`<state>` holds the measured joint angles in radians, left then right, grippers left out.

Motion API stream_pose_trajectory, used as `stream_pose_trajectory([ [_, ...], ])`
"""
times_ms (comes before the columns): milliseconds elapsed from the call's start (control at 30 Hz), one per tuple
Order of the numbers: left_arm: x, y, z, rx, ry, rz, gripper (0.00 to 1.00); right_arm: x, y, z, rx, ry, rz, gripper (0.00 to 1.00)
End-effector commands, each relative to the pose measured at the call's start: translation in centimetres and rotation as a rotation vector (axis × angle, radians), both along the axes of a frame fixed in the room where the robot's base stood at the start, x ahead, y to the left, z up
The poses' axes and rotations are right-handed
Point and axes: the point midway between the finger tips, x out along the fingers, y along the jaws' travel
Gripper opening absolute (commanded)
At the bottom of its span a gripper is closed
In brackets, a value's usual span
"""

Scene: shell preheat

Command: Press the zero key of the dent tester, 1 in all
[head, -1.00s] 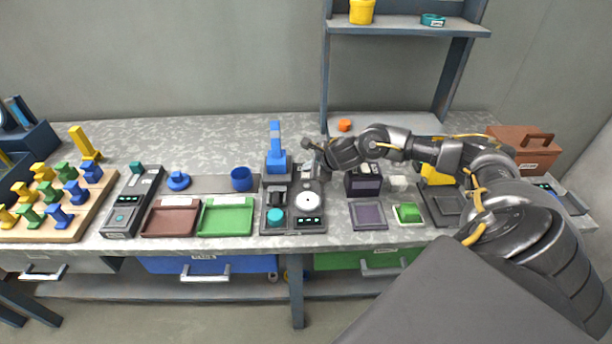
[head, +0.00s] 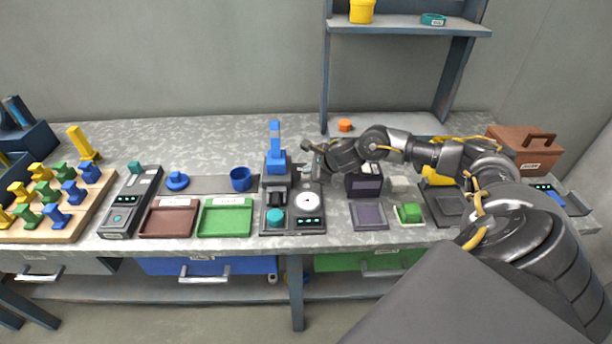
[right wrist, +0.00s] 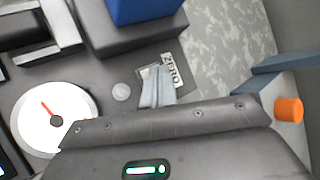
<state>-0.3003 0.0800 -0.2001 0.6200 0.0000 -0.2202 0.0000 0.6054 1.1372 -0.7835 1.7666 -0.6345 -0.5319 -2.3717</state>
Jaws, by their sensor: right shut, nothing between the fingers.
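The dent tester (head: 292,226) stands mid-bench, with a blue-topped post (head: 276,165), a white dial (head: 308,199) and a teal button (head: 275,217). In the right wrist view its dial (right wrist: 40,122) has a red needle, and a ZERO label (right wrist: 172,70) lies flat on the dark housing. My right gripper (head: 317,174) is over the tester's back right part, behind the dial. Its shut, empty fingers (right wrist: 157,72) are right beside the ZERO label. The fingertips hide part of what lies under them; I cannot tell whether they touch the key. My left gripper is out of view.
A brown tray (head: 146,222) and a green tray (head: 203,230) lie left of the tester. A dark box (head: 363,183) and a grey pad (head: 369,215) are on its right. An orange knob (head: 345,125) lies behind, by the shelf (head: 400,27).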

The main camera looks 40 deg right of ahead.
Motion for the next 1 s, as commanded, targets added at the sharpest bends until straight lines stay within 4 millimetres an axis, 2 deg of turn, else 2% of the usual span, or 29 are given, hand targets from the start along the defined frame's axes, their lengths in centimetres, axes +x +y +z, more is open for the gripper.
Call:
stream_pose_trajectory([
  [567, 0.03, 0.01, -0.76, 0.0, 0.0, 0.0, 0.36, -0.02, 0.0, -0.63, 0.0, 0.0, 0.0, 0.0],
  [1000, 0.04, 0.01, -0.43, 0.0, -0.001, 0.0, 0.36, -0.03, -0.01, -0.16, 0.0, 0.001, 0.0, 0.0],
])
